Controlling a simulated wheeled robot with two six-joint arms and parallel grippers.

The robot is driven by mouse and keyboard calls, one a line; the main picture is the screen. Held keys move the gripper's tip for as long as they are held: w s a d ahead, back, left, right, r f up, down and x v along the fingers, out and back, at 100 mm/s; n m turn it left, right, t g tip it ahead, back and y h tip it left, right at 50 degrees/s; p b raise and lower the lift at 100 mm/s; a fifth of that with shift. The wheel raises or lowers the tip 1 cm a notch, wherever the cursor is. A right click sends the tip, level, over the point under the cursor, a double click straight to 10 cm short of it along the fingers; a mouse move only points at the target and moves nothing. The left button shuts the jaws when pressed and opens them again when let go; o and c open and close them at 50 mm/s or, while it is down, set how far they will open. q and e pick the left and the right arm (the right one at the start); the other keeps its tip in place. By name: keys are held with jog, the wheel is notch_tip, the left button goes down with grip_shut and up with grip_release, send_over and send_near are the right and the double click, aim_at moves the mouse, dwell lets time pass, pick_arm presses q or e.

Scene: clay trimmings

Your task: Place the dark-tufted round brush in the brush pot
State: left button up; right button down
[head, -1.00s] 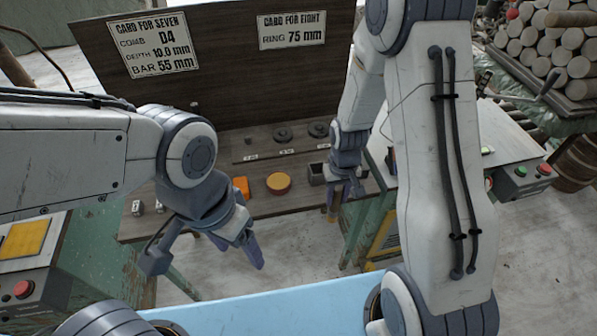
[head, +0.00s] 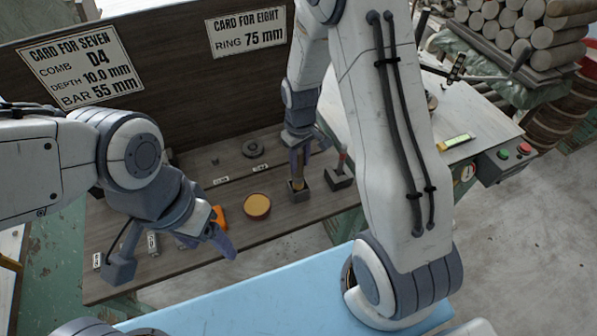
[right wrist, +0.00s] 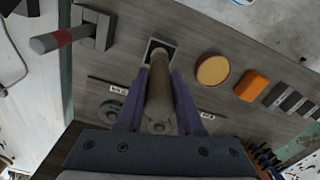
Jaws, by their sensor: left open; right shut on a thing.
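My right gripper (head: 299,165) is shut on the round brush (head: 297,184), a brownish upright rod. The brush's lower end is at the mouth of the small dark square brush pot (head: 299,196); its tuft is hidden. In the right wrist view the brush (right wrist: 159,88) stands between the fingers of the gripper (right wrist: 158,92), its far end overlapping the opening of the pot (right wrist: 153,43). I cannot tell how deep it sits. My left gripper (head: 222,243) is open and empty, above the board's front left part.
A dark block (head: 338,180) with a red-banded rod stands right of the pot. A round yellow-topped dish (head: 257,205) and an orange block (head: 219,216) are to the left. Grey discs lie behind. The blue surface (head: 285,296) in front is clear.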

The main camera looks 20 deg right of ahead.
aim_at(300, 177)
notch_tip(300, 177, down, 4)
jog(key=shift+f+p, duration=0.1)
jog(key=shift+p, duration=0.25)
jog(key=shift+f, duration=0.25)
jog(key=shift+f, duration=0.2)
jog(key=c, duration=0.5)
grip_release()
jog(key=shift+s, duration=0.1)
jog(key=shift+c, duration=0.2)
